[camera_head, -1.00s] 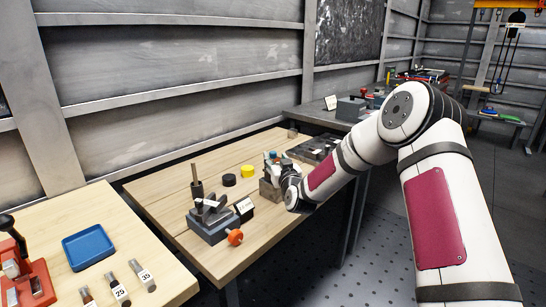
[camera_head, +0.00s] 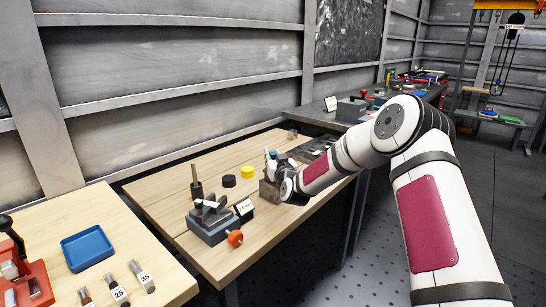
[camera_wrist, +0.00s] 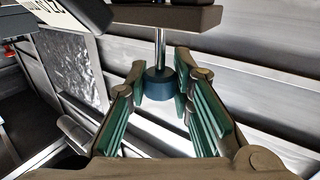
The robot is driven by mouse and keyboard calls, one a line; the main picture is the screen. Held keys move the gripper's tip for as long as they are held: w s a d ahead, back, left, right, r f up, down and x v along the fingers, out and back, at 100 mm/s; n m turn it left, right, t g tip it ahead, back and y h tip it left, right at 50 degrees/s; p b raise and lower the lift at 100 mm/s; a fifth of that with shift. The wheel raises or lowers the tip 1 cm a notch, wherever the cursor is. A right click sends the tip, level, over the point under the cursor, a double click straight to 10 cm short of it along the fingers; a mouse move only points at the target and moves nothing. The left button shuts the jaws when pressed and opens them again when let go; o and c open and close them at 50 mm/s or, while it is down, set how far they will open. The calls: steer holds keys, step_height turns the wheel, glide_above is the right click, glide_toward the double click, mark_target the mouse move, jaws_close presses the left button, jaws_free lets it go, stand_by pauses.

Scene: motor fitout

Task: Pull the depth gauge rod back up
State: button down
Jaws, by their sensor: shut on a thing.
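The depth gauge shows in the wrist view as a thin metal rod (camera_wrist: 160,45) with a blue cylindrical knob (camera_wrist: 158,85) on its end. The rod runs into a grey-brown block (camera_wrist: 205,17) at the top of that picture. My gripper (camera_wrist: 161,83) has its teal-padded fingers on both sides of the knob and is shut on it. In the head view my gripper (camera_head: 272,163) is at a grey-brown block (camera_head: 268,191) on the wooden bench. My wrist partly covers the block, and the rod cannot be made out there.
A grey vise-like fixture (camera_head: 208,228) with an orange knob (camera_head: 235,238) stands left on the bench. A black cylinder (camera_head: 228,181) and a yellow cylinder (camera_head: 247,172) are nearby. A dark tray (camera_head: 310,150) lies behind my wrist. A blue tray (camera_head: 87,248) is on the near table.

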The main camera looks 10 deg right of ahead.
mark_target(274, 154)
steer(key=shift+r, duration=1.65)
steer(key=c, duration=1.4)
jaws_free()
steer(key=shift+o, duration=0.2)
steer(key=shift+s, duration=0.45)
steer(key=s, duration=1.1)
steer(key=shift+d, duration=0.25)
